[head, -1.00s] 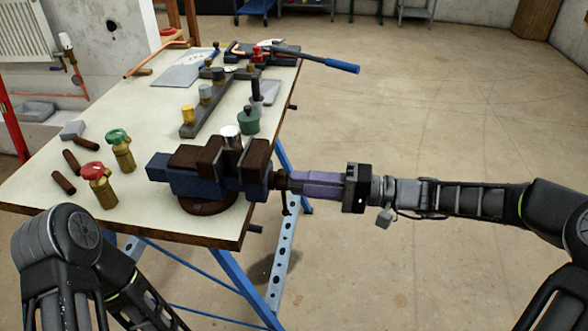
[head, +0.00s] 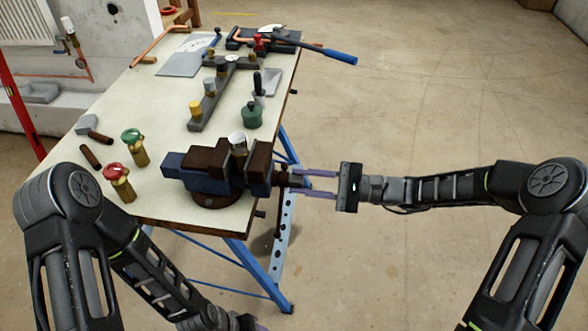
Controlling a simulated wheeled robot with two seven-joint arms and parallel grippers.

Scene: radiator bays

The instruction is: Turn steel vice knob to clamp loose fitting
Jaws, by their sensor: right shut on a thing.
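The blue vice (head: 205,183) with dark brown jaws stands at the front right corner of the workbench. A silver cylindrical fitting (head: 238,141) sits upright between its jaws; I cannot tell how tightly. The vice knob (head: 283,179) is on the right end of the spindle, past the table edge. My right gripper (head: 297,181) comes in from the right, its two purple fingers one above the other, shut on the knob. My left gripper (head: 252,323) is low at the bottom edge, mostly cut off, away from the vice; its opening is not clear.
A red-capped valve (head: 118,182) and a green-capped valve (head: 135,147) stand left of the vice. A green pot (head: 252,116) and a grey rail (head: 213,98) with fittings are behind it. A blue-handled tool (head: 335,56) overhangs the back right edge. Floor to the right is clear.

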